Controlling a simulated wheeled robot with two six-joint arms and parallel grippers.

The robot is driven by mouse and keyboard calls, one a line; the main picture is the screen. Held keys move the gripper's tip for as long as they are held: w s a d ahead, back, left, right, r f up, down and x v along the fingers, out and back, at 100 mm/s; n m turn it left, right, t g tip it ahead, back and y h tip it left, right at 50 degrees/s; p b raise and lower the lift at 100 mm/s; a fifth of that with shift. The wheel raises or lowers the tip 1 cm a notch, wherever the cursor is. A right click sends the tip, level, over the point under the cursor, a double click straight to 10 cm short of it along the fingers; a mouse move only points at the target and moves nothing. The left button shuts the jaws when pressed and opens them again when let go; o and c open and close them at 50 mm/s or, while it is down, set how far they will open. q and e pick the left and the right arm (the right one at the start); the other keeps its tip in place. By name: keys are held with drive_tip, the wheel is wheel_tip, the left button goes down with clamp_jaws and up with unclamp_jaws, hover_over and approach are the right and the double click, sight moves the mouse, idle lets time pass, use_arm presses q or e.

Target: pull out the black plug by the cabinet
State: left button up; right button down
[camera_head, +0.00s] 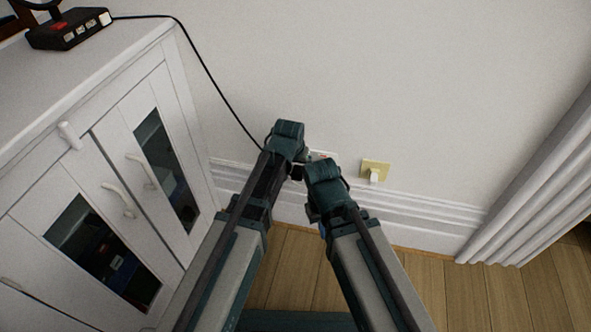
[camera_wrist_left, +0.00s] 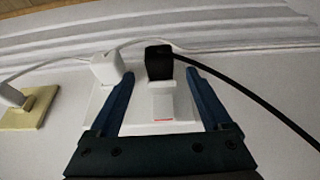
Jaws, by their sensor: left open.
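The black plug (camera_wrist_left: 159,62) sits in a white wall socket plate (camera_wrist_left: 146,126) in the left wrist view. Its black cord (camera_wrist_left: 254,97) runs off to the right. My left gripper (camera_wrist_left: 161,72) is open, its two blue fingers on either side of the plug with a gap showing at each side. In the head view the cord (camera_head: 217,86) drops from the cabinet (camera_head: 104,181) to behind my left gripper (camera_head: 297,160), which hides the plug. My right gripper (camera_head: 317,203) is close beside the left one; its jaws cannot be made out.
A white plug (camera_wrist_left: 107,68) is next to the black one, and a white switch block (camera_wrist_left: 163,104) with a red line is in front of it. A beige socket (camera_head: 367,164) with a white plug is to the right. A black device (camera_head: 70,29) stands on the cabinet; a curtain (camera_head: 532,180) hangs far right.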

sight(298, 170)
use_arm(q)
drive_tip(key=shift+b+x, duration=0.9)
drive_tip(key=shift+x, duration=0.65)
use_arm(e)
wheel_tip(298, 170, down, 3)
drive_tip(key=shift+r, duration=0.15)
use_arm(q)
drive_tip(key=shift+r, duration=0.1)
clamp_jaws()
drive_tip(key=shift+s, duration=0.1)
drive_tip(key=shift+s+a, duration=0.1)
drive_tip(key=shift+s, duration=0.15)
drive_tip(key=shift+s+a, duration=0.2)
drive_tip(key=shift+s, duration=0.8)
drive_tip(key=shift+s+a, duration=0.25)
drive_tip(key=shift+s, duration=0.75)
